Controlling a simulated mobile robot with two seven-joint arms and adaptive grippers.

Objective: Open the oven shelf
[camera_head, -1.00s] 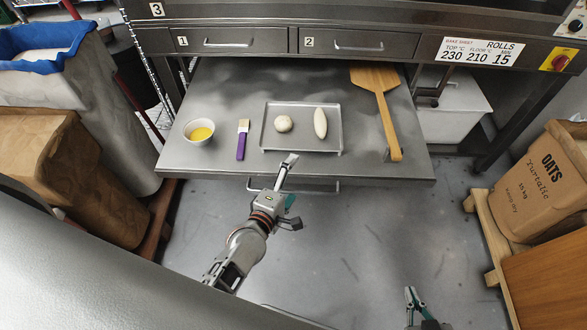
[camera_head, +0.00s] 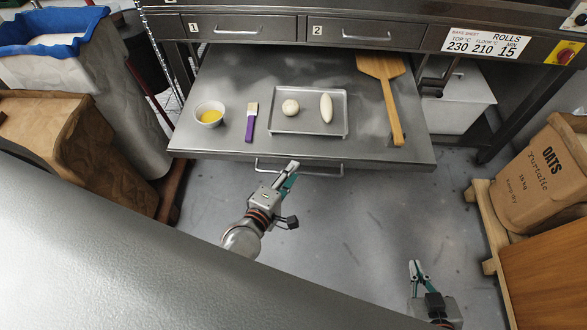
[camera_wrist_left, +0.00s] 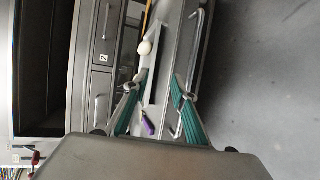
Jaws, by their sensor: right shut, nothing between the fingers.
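The oven shelf (camera_head: 215,143) is a grey metal slab standing out from under the oven front, with a bar handle (camera_head: 325,174) along its front edge. My left gripper (camera_head: 291,176) is in front of and over the handle, covering part of it in the head view. In the left wrist view the fingers of the left gripper (camera_wrist_left: 160,92) are spread apart, and the handle (camera_wrist_left: 204,40) runs beside and partly behind the right-hand finger. I cannot tell whether they touch. My right gripper (camera_head: 417,270) is shut and empty, low over the floor at the lower right.
On the shelf are a bowl of yellow liquid (camera_head: 209,115), a purple-handled brush (camera_head: 250,125), a tray (camera_head: 285,128) with two dough pieces, and a wooden peel (camera_head: 388,95). Drawers (camera_head: 240,29) sit above. Sacks flank both sides; the floor (camera_head: 350,225) in front is clear.

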